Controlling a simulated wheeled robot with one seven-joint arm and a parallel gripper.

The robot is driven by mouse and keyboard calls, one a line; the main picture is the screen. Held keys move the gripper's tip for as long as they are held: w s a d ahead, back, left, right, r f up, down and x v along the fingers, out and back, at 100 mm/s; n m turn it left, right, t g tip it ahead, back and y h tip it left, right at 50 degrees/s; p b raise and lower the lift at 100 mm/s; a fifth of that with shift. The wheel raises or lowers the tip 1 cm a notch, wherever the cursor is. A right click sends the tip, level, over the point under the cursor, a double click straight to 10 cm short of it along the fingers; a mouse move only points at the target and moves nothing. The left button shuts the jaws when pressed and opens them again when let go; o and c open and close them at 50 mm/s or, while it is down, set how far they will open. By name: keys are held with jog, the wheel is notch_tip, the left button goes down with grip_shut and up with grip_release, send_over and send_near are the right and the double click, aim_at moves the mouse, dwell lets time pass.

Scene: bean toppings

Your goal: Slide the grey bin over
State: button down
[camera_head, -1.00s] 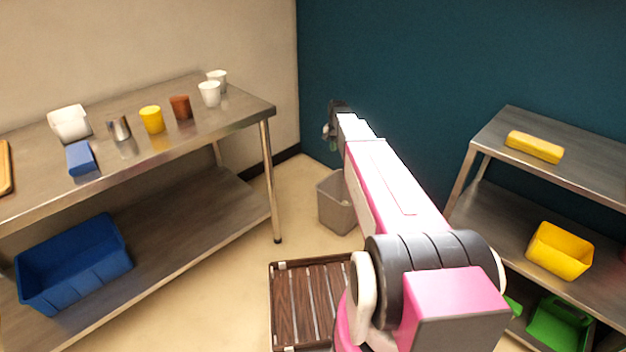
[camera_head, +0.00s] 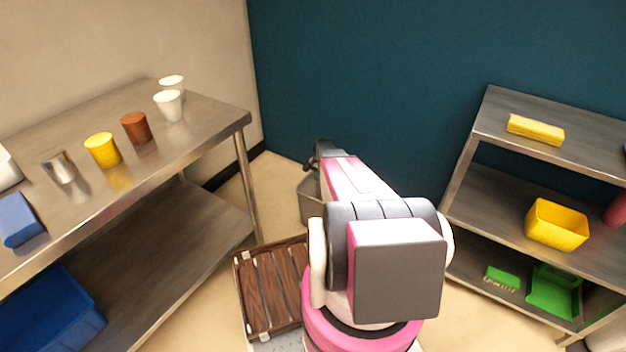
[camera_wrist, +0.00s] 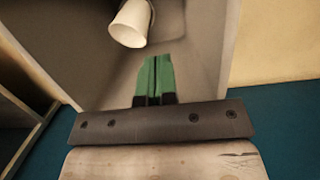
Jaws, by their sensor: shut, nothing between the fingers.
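The grey bin (camera_head: 309,204) stands on the floor in the corner by the teal wall, partly hidden behind my arm. In the wrist view a broad grey surface, apparently the bin (camera_wrist: 85,55), fills the middle. A white cup (camera_wrist: 130,24) lies tilted against or inside it. My gripper (camera_wrist: 155,60) has its green fingers together, empty, in front of the grey surface. I cannot tell whether they touch it. In the head view the end of my arm is above the bin, and the fingers are hidden.
A steel table (camera_head: 205,125) with cups stands at the left. A steel shelf (camera_head: 490,195) with yellow and green containers stands at the right. Bare floor shows between the table and the bin.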

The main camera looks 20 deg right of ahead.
send_over(306, 197)
jog(key=shift+w+d+f, duration=0.1)
jog(key=shift+w+f, duration=0.15)
jog(key=shift+f, duration=0.55)
jog(key=w+d, duration=1.1)
jog(key=d, duration=0.4)
jog(key=shift+w+f, duration=0.15)
jog(key=shift+w, duration=0.2)
jog(key=shift+s+a+r, duration=0.1)
jog(key=shift+a+r, duration=0.05)
jog(key=shift+r, duration=0.05)
